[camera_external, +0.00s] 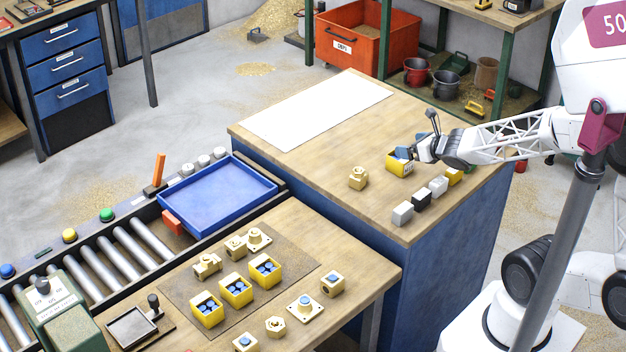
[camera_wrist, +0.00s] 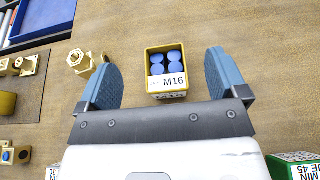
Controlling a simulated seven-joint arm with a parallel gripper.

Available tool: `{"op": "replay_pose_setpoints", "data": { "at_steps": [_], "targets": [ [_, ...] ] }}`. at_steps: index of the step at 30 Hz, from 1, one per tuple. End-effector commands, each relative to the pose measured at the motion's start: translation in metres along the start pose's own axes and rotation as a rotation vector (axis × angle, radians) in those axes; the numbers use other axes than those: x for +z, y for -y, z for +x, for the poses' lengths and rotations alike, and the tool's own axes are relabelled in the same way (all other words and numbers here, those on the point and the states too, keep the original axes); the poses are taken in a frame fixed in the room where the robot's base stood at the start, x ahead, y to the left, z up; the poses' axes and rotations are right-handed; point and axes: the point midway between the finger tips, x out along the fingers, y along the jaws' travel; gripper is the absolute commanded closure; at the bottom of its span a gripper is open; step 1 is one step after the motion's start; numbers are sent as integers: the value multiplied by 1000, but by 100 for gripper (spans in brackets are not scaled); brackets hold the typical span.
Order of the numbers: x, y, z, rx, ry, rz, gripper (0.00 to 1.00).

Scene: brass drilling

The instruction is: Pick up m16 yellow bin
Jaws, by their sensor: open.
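The yellow bin labelled M16 (camera_wrist: 166,96) holds several blue round pieces and stands upright on the wooden table. It shows in the external view (camera_external: 398,168) beside my gripper, partly covered by it. My gripper (camera_wrist: 160,68) is open. In the wrist view its two blue-grey finger pads stand left and right of the bin, with a gap on each side. In the external view my gripper (camera_external: 413,151) is low over the table at the bin. The exact height of the fingers against the bin is hard to tell.
A brass fitting (camera_external: 358,178) stands left of the bin. A row of small white, black and yellow blocks (camera_external: 421,201) lies in front. A white sheet (camera_external: 318,110) covers the table's back. Several other yellow bins (camera_external: 236,291) and a blue tray (camera_external: 216,196) are left.

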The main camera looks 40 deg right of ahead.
Motion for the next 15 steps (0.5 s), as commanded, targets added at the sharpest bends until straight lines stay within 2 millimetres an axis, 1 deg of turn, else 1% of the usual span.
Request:
{"op": "replay_pose_setpoints", "data": {
  "at_steps": [9, 15],
  "targets": [
    [-27, 0, 11, 0, 0, 3, 8],
    [-30, 0, 13, 0, 1, 1, 8]
  ]
}}
